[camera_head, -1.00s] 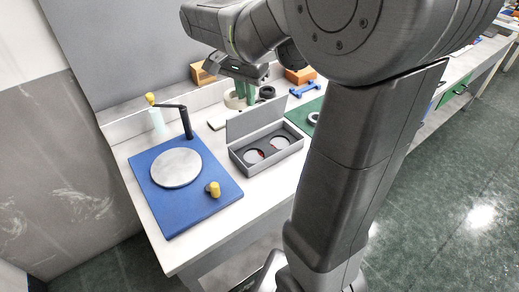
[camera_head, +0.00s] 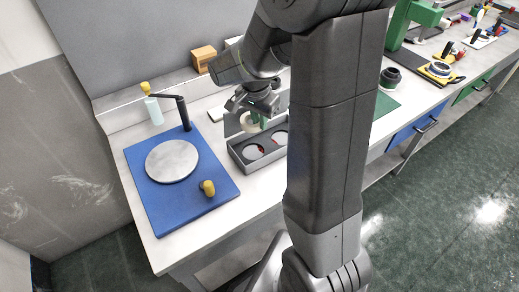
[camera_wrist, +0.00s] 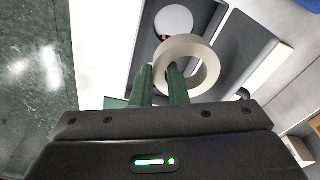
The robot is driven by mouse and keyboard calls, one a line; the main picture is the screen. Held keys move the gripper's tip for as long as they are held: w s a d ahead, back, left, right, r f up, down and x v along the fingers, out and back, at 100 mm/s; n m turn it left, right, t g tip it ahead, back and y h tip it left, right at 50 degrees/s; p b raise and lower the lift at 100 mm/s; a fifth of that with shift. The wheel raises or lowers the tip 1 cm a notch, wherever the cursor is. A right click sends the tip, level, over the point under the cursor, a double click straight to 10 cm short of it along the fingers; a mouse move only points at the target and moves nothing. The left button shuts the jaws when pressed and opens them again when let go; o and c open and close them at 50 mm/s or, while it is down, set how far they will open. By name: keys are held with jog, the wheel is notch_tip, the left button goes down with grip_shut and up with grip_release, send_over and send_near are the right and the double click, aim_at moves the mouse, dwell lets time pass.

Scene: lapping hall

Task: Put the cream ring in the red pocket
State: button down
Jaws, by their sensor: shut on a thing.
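My gripper (camera_head: 258,118) is shut on the cream ring (camera_head: 249,122) and holds it above the open grey box (camera_head: 240,160). In the wrist view, the green fingers (camera_wrist: 162,84) pinch the wall of the ring (camera_wrist: 205,52), one finger inside its hole and one outside. The box has two round pale discs (camera_head: 253,152) (camera_head: 280,138) in its dark insert, with slivers of red beside them. In the wrist view one disc (camera_wrist: 174,20) shows with a little red at its edge. The ring hides part of the insert. I cannot tell which pocket is the red one.
A blue mat (camera_head: 150,205) with a round grey plate (camera_head: 172,161), a yellow knob (camera_head: 207,187) and a black post (camera_head: 184,113) lies left of the box. The box's raised lid (camera_wrist: 238,55) stands beside the ring. A wooden block (camera_head: 204,58) stands behind.

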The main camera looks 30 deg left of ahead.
aim_at(260, 156)
notch_tip(260, 156, down, 13)
dwell(0.4)
jog(key=shift+f, duration=0.1)
jog(key=shift+f, duration=0.15)
jog(key=c, duration=1.7)
grip_release()
jog(key=shift+r, duration=0.25)
jog(key=r, duration=0.4)
jog(key=s+r, duration=0.1)
jog(key=r, duration=0.7)
jog(key=shift+s, duration=0.2)
jog(key=shift+a, duration=0.1)
